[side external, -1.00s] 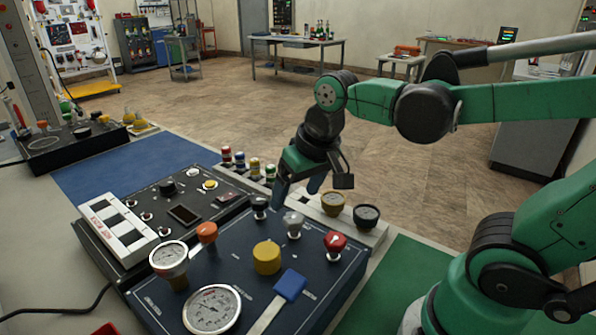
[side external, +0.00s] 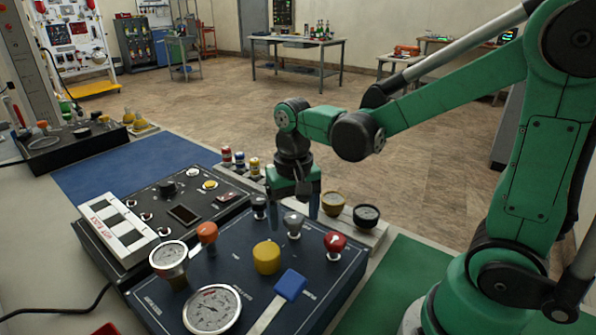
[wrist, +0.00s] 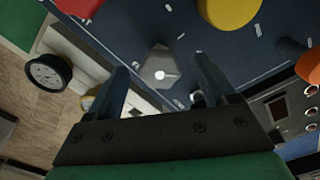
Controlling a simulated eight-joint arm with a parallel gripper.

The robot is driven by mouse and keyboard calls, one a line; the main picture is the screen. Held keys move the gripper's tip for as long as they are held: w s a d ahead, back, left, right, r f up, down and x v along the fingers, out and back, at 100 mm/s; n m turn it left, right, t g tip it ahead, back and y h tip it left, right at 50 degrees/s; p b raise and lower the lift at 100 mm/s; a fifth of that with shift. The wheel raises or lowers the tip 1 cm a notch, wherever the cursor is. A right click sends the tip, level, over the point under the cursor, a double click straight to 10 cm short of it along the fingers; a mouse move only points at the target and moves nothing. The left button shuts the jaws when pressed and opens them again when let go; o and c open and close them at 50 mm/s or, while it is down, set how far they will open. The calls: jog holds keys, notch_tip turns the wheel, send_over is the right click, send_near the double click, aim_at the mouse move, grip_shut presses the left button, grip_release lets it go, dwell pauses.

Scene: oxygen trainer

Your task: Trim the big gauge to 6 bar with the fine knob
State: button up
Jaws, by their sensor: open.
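The big gauge (side external: 212,308) is a white dial at the panel's near edge in the side view; I cannot read its value. Several knobs stand on the dark blue panel (side external: 218,258). A grey knob (side external: 293,222) is at the far edge, and a black knob (side external: 259,206) stands left of it. I cannot tell from the labels which is the fine knob. My gripper (side external: 294,217) is open, pointing down over the grey knob. In the wrist view the grey knob (wrist: 158,66) shows between the fingers of my gripper (wrist: 160,78), with no visible grip on it.
A red knob (side external: 335,242), yellow knob (side external: 267,257), orange knob (side external: 207,233), blue lever (side external: 290,284) and small gauge (side external: 168,256) crowd the panel. Two round gauges (side external: 366,214) (side external: 332,203) stand behind it. A green mat (side external: 392,277) is clear at the right.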

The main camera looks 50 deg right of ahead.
grip_shut()
jog(key=shift+n, duration=0.3)
jog(key=shift+n, duration=2.6)
grip_release()
